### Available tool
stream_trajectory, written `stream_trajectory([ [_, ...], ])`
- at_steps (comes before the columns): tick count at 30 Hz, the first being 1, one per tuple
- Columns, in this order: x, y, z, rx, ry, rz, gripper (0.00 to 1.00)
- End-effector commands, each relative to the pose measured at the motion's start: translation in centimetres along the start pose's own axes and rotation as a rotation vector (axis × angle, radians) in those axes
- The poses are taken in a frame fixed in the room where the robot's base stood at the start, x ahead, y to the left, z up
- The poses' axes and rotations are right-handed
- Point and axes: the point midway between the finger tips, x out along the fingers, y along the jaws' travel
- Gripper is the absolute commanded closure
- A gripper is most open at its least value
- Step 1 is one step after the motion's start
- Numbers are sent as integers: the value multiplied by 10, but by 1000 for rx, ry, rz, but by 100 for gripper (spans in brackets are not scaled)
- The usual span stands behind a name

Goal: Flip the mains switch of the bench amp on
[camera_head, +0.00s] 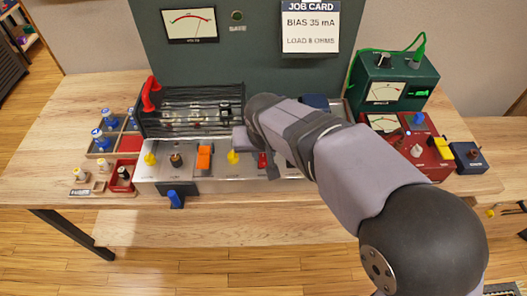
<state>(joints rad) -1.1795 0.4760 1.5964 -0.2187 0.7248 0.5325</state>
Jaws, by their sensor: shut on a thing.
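The bench amp is a long box with a pale front panel (215,184) and a black caged top (190,105) with a red handle (151,94). On its panel are a yellow control (150,159), a dark knob (176,160), an orange switch (204,157), a second yellow control (233,157) and a red control (262,161). The labels are too small to read, so I cannot tell which is the mains switch. My gripper (241,141) is low over the panel, just above the second yellow control. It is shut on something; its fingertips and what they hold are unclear. My arm hides the panel's right part.
Left are a tray (92,151) of blue-topped parts and a red bin (120,181). A blue lever (175,198) stands at the front. Right are a green meter box (393,82), a red meter box (430,166) and a blue box (467,158). A job card (311,26) hangs behind.

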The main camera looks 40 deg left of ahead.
Motion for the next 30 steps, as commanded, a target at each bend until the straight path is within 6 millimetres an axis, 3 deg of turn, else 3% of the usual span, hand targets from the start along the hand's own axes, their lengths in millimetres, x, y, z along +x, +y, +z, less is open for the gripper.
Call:
stream_trajectory([
  [19,-2,0,-10,2,-215,2,100],
  [30,2,0,-9,2,-248,-1,100],
])
